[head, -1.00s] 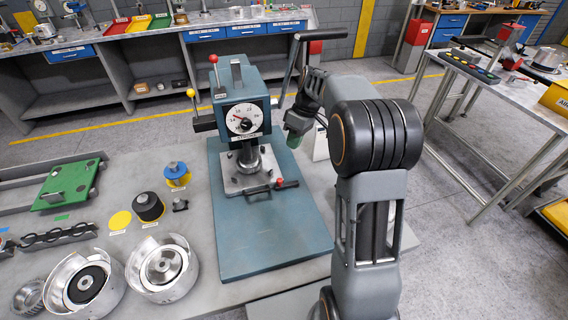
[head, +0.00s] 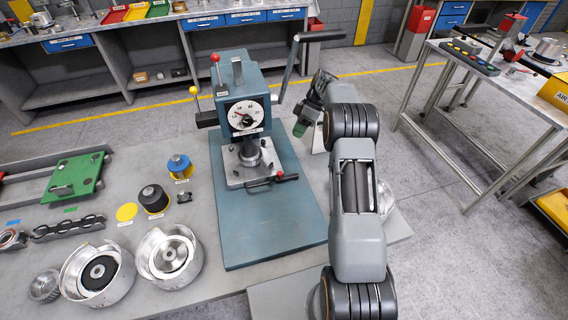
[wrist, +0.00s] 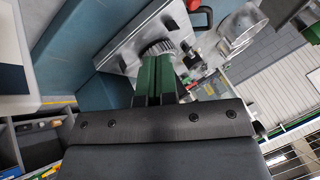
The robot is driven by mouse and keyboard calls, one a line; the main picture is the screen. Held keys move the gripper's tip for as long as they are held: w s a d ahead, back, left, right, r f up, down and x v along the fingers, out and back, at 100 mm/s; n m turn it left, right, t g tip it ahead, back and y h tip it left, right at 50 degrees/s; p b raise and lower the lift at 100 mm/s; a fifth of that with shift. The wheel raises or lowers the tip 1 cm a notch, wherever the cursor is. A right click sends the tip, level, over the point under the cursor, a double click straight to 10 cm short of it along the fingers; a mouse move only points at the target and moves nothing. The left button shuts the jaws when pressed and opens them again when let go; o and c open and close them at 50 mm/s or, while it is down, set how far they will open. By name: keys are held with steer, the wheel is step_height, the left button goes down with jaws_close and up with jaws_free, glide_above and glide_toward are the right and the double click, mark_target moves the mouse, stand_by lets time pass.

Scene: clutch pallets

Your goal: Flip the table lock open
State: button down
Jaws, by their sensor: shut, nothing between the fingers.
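The teal press (head: 240,85) stands on its blue base, with a metal table plate (head: 236,179) under its ram. At the plate's front right is a black lever with a red knob (head: 280,174), which looks like the table lock; it lies roughly level. My gripper (head: 301,128) is to the right of the press, above and apart from the lever. In the wrist view my gripper's green fingers (wrist: 158,75) are together and empty, pointing towards the plate (wrist: 135,45). The red knob (wrist: 193,5) shows at the top there, beyond the fingertips.
A yellow-knobbed lever (head: 194,91) and a red-knobbed lever (head: 215,59) stand at the press's left and top. A long crank handle (head: 318,36) rises behind my gripper. Metal housings (head: 168,255) and a green pallet (head: 76,180) lie left. The blue base's front is clear.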

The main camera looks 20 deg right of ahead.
steer(key=shift+f, duration=0.1)
steer(key=p, duration=0.3)
glide_toward(287, 175)
steer(key=w+a+f, duration=0.3)
steer(key=a, duration=0.1)
steer(key=shift+a, duration=0.1)
steer(key=shift+s+a+f+p, duration=0.1)
steer(key=shift+s+a+p, duration=0.2)
steer(key=shift+s+p, duration=0.25)
steer(key=shift+s+a+f+p, duration=0.1)
steer(key=shift+s+a+p, duration=0.2)
steer(key=shift+s+p, duration=0.25)
steer(key=shift+s+a+f, duration=0.2)
steer(key=shift+s+a, duration=0.1)
steer(key=shift+s, duration=0.3)
